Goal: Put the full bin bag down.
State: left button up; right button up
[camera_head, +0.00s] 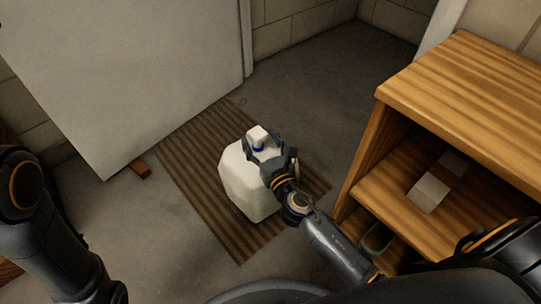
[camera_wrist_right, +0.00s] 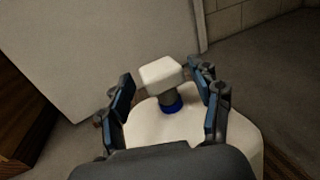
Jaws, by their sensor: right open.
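The full bin bag (camera_head: 241,180) is a bulky white shape with a grey neck, a blue band and a white block-like top. It stands upright on the brown striped mat. My right gripper (camera_head: 264,146) is over its top, with the neck and white top between the fingers. In the right wrist view the bag (camera_wrist_right: 187,132) fills the lower middle, and the open fingers of my right gripper (camera_wrist_right: 167,96) stand on both sides of the neck, with gaps showing. My left arm shows at the left edge, but its gripper is not in view.
The striped mat (camera_head: 190,143) lies on the grey floor before a pale door (camera_head: 130,65). A small brown wedge (camera_head: 140,170) lies by the door's lower edge. A wooden shelf unit (camera_head: 470,85) stands close on the right, holding a light box (camera_head: 430,193). Floor behind the bag is clear.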

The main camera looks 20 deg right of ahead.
jog(key=s, duration=0.9)
jog(key=shift+s+d, duration=0.15)
jog(key=shift+s, duration=0.1)
jog(key=shift+r, duration=0.15)
